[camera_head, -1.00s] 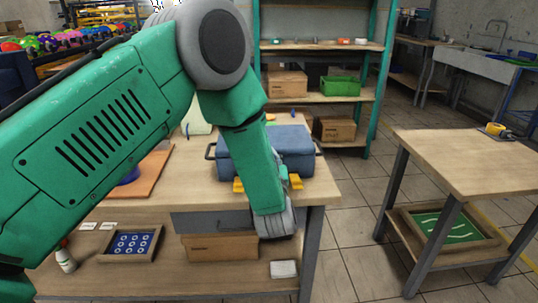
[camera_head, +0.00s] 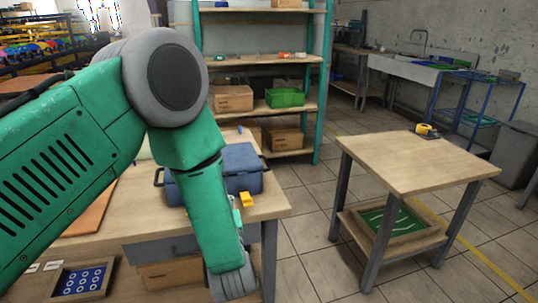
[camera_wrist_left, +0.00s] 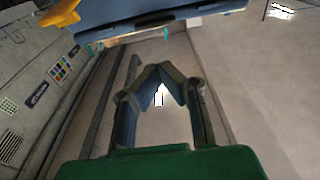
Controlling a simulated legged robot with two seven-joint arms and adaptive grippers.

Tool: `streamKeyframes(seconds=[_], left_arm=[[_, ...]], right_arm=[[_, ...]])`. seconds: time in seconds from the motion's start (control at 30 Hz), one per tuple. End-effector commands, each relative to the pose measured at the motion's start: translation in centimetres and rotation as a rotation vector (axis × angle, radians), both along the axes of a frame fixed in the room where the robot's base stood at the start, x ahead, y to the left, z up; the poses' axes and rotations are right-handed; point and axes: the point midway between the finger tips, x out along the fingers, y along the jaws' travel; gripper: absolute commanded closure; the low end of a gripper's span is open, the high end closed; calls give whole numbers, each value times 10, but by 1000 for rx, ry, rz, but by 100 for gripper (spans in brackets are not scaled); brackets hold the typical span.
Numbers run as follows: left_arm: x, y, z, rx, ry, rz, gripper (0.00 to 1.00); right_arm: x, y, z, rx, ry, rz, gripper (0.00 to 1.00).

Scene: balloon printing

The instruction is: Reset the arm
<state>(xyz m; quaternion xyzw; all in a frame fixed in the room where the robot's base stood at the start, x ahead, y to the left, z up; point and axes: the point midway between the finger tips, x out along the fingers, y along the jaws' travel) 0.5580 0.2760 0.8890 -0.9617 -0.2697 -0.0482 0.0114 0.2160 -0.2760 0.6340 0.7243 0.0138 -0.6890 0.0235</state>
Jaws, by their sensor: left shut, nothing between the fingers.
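My left arm comes in from the left in the head view, bent down at the elbow. My left gripper (camera_head: 232,285) hangs low beside the workbench's right front corner, near the bottom edge of the picture. The left wrist view shows its fingertips (camera_wrist_left: 160,75) meeting, with nothing held between them. The workbench (camera_head: 262,206) carries a blue case (camera_head: 243,168) with a yellow latch (camera_head: 247,200), partly hidden by my forearm. My right gripper is not in view.
A wooden side table (camera_head: 415,165) stands to the right with a yellow item (camera_head: 425,129) on top and a green board (camera_head: 395,222) below. A green-framed shelf (camera_head: 322,90) stands behind. Open tiled floor lies between the workbench and side table.

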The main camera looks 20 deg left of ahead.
Motion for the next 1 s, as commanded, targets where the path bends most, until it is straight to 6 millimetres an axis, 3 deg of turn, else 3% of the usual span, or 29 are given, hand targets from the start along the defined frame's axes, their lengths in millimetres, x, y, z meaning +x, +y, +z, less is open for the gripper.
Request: streamKeyframes(seconds=[0.13, 0.27, 0.4, 0.5, 0.6, 0.7, 0.8, 0.9, 1.0], left_arm=[[-3, -2, -16, -13, 59, -33, 100], [-24, 0, -77, -73, 277, -144, 100], [-84, 1, -162, -171, 638, -283, 100], [-145, 3, -210, -241, 900, -354, 100], [-211, 5, -241, -299, 1140, -405, 100], [-268, 6, -254, -344, 1337, -435, 100], [-311, 8, -258, -375, 1479, -453, 100], [-335, 9, -258, -390, 1559, -458, 100], [-344, 9, -258, -398, 1591, -462, 100]], right_arm=[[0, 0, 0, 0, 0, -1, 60], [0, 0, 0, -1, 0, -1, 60], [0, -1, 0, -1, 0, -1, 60], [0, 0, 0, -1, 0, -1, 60], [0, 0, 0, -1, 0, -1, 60], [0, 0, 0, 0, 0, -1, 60], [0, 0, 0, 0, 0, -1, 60], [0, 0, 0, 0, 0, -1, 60], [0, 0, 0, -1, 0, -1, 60]])
